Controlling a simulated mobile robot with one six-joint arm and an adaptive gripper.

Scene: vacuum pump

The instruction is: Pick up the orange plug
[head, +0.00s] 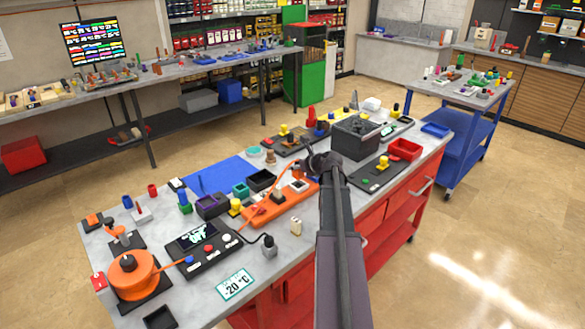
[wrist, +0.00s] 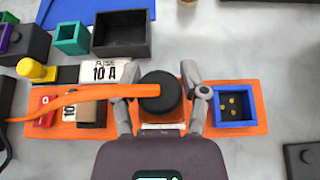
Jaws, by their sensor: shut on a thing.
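The orange plug (wrist: 160,93) shows in the wrist view as a round black body with an orange cable (wrist: 70,98) leaving it to the left. My gripper (wrist: 158,100) has one finger on each side of it and is shut on it. The plug is over the orange board (wrist: 258,92); I cannot tell whether it touches the board. The plug itself is mostly hidden there.
A blue-framed socket with gold contacts (wrist: 236,106) is right of the gripper. A 10 A fuse block (wrist: 105,71), a black open box (wrist: 121,35) and a teal box (wrist: 72,39) stand nearby. A large dark box (head: 357,137) stands farther along the crowded bench.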

